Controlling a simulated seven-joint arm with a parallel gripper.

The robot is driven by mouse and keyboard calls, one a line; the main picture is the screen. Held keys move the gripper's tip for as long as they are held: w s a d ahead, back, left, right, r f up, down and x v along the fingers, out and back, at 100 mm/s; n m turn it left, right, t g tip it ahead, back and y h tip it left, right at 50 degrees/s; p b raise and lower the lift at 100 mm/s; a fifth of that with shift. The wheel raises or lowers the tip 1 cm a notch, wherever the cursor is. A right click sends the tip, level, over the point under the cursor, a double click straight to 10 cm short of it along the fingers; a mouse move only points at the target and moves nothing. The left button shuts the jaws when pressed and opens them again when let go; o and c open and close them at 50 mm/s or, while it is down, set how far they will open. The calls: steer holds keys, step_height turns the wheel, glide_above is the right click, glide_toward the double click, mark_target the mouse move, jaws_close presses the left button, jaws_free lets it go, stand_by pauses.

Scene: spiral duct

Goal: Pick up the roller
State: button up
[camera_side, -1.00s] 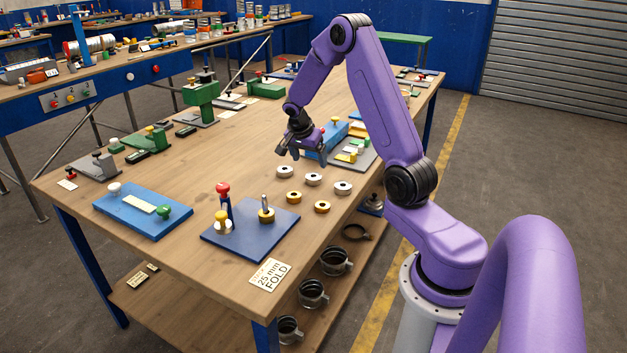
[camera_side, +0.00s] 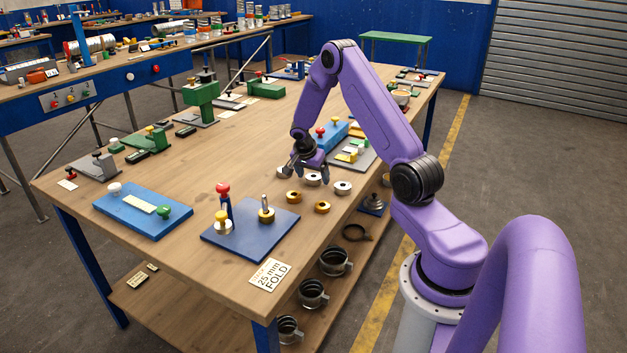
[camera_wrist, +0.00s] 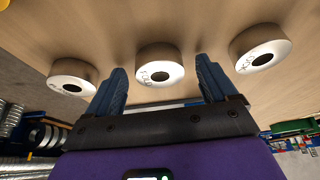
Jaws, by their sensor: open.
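Three silver rollers with dark centre holes lie in a row on the wooden table. In the wrist view the middle roller (camera_wrist: 160,57) is between my two blue fingers, with a gap on each side. The other two are outside the fingers: one at left (camera_wrist: 72,71) and one at right (camera_wrist: 262,45). In the side view my gripper (camera_side: 308,171) is open and low over the row. The middle roller (camera_side: 313,182) shows just below it, partly hidden by the fingers. Another roller (camera_side: 342,187) lies to its right. I see nothing held.
Two brass-coloured rollers (camera_side: 293,197) lie nearer the front. A dark blue plate (camera_side: 270,238) carries a pin with a brass ring and red and yellow knobs. A blue block and grey plate (camera_side: 366,158) stand just behind my gripper.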

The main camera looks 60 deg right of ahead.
steer(key=c, duration=1.3)
